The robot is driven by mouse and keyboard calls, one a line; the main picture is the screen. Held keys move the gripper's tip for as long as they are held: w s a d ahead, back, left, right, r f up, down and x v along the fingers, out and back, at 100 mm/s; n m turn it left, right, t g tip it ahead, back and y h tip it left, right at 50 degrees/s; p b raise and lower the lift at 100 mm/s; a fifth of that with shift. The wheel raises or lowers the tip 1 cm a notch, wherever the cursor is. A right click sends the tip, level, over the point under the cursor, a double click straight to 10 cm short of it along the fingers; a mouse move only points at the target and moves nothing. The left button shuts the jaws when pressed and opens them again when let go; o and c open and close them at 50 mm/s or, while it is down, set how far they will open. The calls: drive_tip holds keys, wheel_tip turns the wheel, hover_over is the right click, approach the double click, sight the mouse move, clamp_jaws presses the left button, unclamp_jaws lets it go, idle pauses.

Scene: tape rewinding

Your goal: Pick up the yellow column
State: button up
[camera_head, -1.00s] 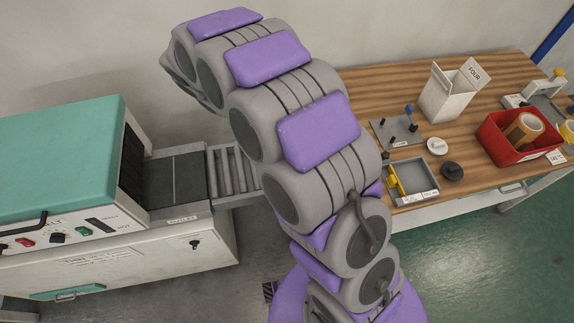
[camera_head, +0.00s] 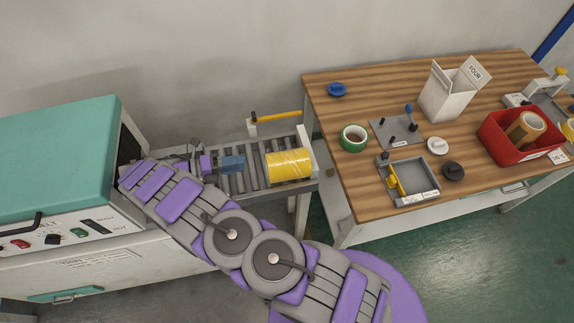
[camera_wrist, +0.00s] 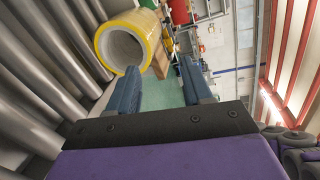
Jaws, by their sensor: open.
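The yellow column (camera_head: 289,164) is a yellow cylinder lying on its side at the right end of the roller conveyor in the head view. In the wrist view the yellow column (camera_wrist: 128,42) shows its hollow end, with a pale inner wall, at the upper left. My gripper (camera_head: 240,163) is just left of it over the rollers, with a gap between them. In the wrist view the blue fingers of my gripper (camera_wrist: 162,88) stand apart with nothing between them, and the column lies beyond and left of them.
The roller conveyor (camera_head: 247,181) runs from the teal-topped machine (camera_head: 60,145) to a white end plate (camera_head: 305,145). A yellow-handled bar (camera_head: 277,117) is behind it. The wooden table (camera_head: 355,95) at right holds green tape (camera_head: 353,138), a grey tray (camera_head: 416,176) and a red bin (camera_head: 505,150).

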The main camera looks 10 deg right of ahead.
wheel_tip(320, 180, down, 4)
drive_tip(key=a+n+t+h, duration=0.1)
drive_tip(key=a+n+t, duration=0.1)
drive_tip(key=a+n, duration=0.1)
approach(280, 159)
drive_tip(key=shift+n+h, duration=0.3)
drive_tip(key=shift+h, duration=0.1)
drive_tip(key=d, duration=0.1)
drive_tip(key=w+d+f, duration=0.1)
drive_tip(key=d, duration=0.2)
drive_tip(key=shift+w+d+f, duration=0.2)
drive_tip(key=shift+d+f, duration=0.1)
drive_tip(key=shift+w+d+b, duration=0.1)
drive_tip(key=shift+d+b, duration=0.9)
drive_tip(key=shift+d, duration=1.7)
clamp_jaws()
